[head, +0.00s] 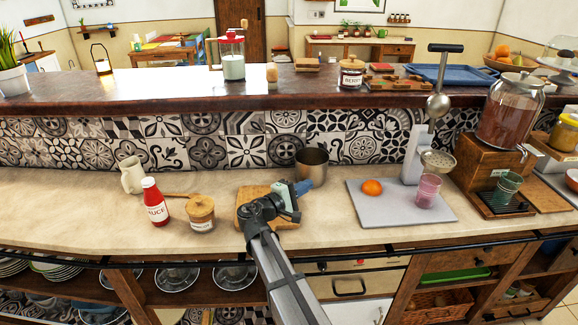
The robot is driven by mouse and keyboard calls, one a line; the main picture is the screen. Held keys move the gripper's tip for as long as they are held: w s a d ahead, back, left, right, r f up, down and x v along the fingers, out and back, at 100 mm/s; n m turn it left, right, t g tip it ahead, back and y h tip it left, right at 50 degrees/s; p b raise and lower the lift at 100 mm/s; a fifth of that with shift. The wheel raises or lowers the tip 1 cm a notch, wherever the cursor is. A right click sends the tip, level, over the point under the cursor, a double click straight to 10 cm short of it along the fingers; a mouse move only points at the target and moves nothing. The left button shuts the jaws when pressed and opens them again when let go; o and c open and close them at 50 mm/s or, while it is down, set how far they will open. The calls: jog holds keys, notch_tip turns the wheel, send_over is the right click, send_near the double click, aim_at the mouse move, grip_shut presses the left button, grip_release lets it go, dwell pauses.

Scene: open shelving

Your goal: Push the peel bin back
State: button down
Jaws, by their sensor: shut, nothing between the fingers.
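A metal cylindrical container (312,165), which looks like the peel bin, stands upright on the counter near the tiled wall. My gripper (305,186) is shut and empty, just in front of the bin's lower front. I cannot tell whether the fingertips touch it. My wrist and gripper hide part of a wooden board (248,207) below them.
Left of the arm stand a lidded jar (201,214), a red sauce bottle (154,203) and a cream jug (132,175). To the right, a grey board (392,212) bears an orange fruit (372,187) and a pink glass (428,190). The tiled wall (246,150) rises behind.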

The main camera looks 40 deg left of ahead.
aim_at(298, 162)
jog(key=s+a+y, duration=0.1)
jog(key=a, duration=0.2)
jog(key=s+a+y, duration=0.1)
jog(key=a, duration=0.2)
jog(key=s+a+y, duration=0.2)
jog(key=a, duration=0.2)
jog(key=shift+a+m, duration=0.1)
jog(key=shift+m, duration=0.2)
jog(key=w, duration=0.6)
jog(key=w+a, duration=0.1)
jog(key=w, duration=0.2)
jog(key=shift+w, duration=0.3)
jog(key=shift+w+d, duration=0.75)
jog(key=shift+w, duration=0.1)
jog(key=s, duration=0.6)
jog(key=s+d, duration=0.1)
jog(key=s, duration=0.3)
